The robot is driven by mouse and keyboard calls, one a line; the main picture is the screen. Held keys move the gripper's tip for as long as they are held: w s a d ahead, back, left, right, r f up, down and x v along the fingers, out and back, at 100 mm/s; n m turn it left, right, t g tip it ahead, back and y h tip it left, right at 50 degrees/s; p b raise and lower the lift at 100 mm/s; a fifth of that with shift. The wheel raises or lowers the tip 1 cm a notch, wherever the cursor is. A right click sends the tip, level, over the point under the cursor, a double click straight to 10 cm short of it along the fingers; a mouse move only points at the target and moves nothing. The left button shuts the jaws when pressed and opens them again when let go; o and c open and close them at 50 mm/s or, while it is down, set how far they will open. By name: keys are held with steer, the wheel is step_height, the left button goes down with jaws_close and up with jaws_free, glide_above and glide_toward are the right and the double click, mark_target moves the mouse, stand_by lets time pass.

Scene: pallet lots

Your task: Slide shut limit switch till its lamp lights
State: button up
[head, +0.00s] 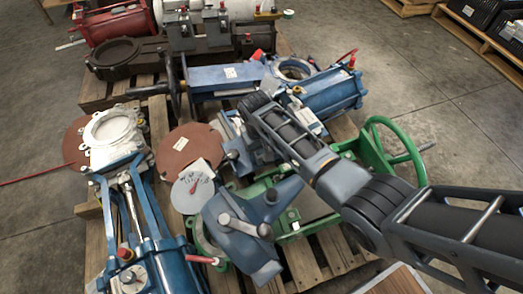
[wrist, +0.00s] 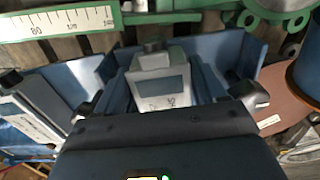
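A grey box with a dark blue-grey face (wrist: 162,88) sits in the middle of the wrist view, between blue plates. It looks like the limit switch, but I cannot be sure. My gripper (wrist: 168,98) has its grey fingers apart, one on each side of this box, with gaps between. Its dark body covers the near part of the box. In the head view my gripper (head: 232,145) hangs low over the blue valve parts in the middle of the pallet, its fingertips mostly hidden. A small pale bar and a green light show at the bottom of the wrist view; whose they are is unclear.
A green handwheel (head: 395,150), a blue cylinder (head: 332,92), brown discs (head: 190,150) and a white-faced valve (head: 110,130) crowd the wooden pallet. Bare concrete floor lies to the right.

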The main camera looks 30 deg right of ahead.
steer(key=shift+o, duration=0.9)
steer(key=shift+a+r+p, duration=0.15)
steer(key=shift+r+p, duration=0.8)
steer(key=shift+r, duration=1)
steer(key=shift+a+r+p, duration=0.15)
steer(key=shift+r+p, duration=0.8)
steer(key=shift+r, duration=1)
